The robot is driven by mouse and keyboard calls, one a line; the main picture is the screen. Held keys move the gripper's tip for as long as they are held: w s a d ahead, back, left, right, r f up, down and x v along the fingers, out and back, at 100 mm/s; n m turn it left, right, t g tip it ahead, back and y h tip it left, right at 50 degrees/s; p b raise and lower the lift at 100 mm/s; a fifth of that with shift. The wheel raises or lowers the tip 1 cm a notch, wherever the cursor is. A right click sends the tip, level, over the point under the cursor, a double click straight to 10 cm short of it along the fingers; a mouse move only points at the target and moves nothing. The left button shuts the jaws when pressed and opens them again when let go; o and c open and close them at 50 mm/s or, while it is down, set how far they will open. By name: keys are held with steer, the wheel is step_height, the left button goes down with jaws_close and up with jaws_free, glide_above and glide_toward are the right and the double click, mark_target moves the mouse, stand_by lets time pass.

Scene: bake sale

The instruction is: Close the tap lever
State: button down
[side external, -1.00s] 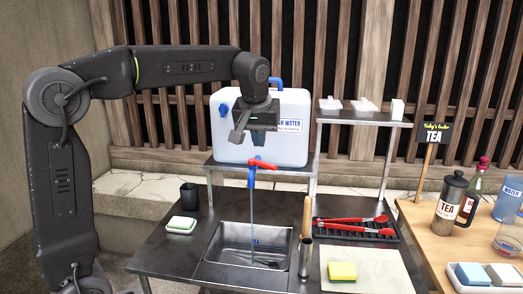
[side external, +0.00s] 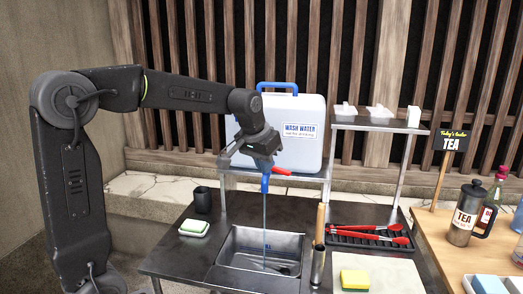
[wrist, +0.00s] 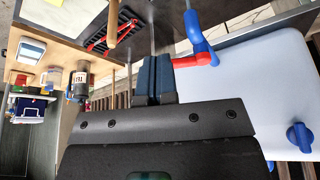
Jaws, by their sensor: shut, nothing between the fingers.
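The white wash water container (side external: 301,118) stands on a metal shelf. Its blue tap (side external: 265,184) hangs over the sink, and a thin stream of water (side external: 265,222) runs down from it. The red tap lever (side external: 281,171) points sideways to the right; its left part is hidden behind my gripper (side external: 263,161). In the wrist view, my gripper's dark blue fingers (wrist: 157,68) are together and empty. The red lever (wrist: 193,60) lies right beside them, its end at the fingers; I cannot tell whether they touch. The blue tap (wrist: 196,32) shows behind it.
Below is the metal sink (side external: 228,248). To its right are an upright wooden-handled tool (side external: 320,222), a black rack (side external: 345,241) with red tongs, and a yellow sponge (side external: 354,279). A black cup (side external: 202,200) and a sponge on a dish (side external: 194,228) are left.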

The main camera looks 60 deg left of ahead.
mark_target(274, 168)
steer(key=w+f, duration=0.1)
steer(key=w, duration=0.1)
steer(key=w+a+f, duration=0.1)
steer(key=shift+w+a+f, duration=0.15)
steer(key=shift+w+f, duration=0.25)
steer(key=shift+w+a, duration=0.15)
steer(key=shift+w, duration=0.35)
